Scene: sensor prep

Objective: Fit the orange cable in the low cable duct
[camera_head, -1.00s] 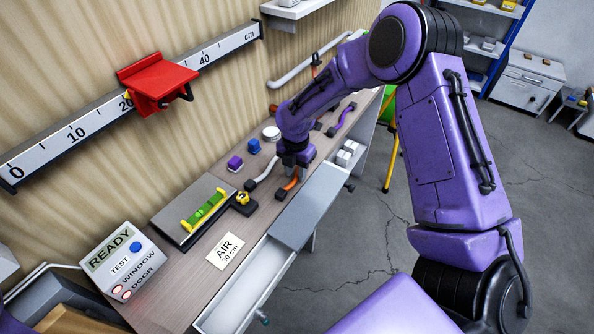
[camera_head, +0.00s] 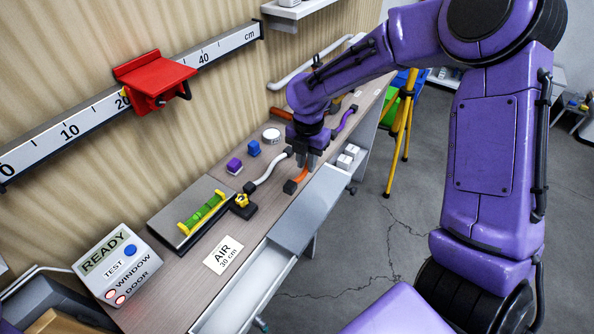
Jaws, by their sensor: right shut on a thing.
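The orange cable (camera_head: 299,176) lies near the front edge of the bench, with a dark end block (camera_head: 289,187) at its near end. My right gripper (camera_head: 306,164) points down at the cable's far end and is shut on it; the jaws and the arm hide that end. I cannot tell whether the cable is lifted there. I cannot make out for certain which part is the low cable duct. My left gripper is not in view.
A white cable (camera_head: 266,174) and a purple cable (camera_head: 346,120) lie nearby. Purple (camera_head: 234,166) and blue (camera_head: 253,148) blocks, a white disc (camera_head: 271,135) and small white boxes (camera_head: 347,157) stand around. An open drawer (camera_head: 250,288) juts out in front.

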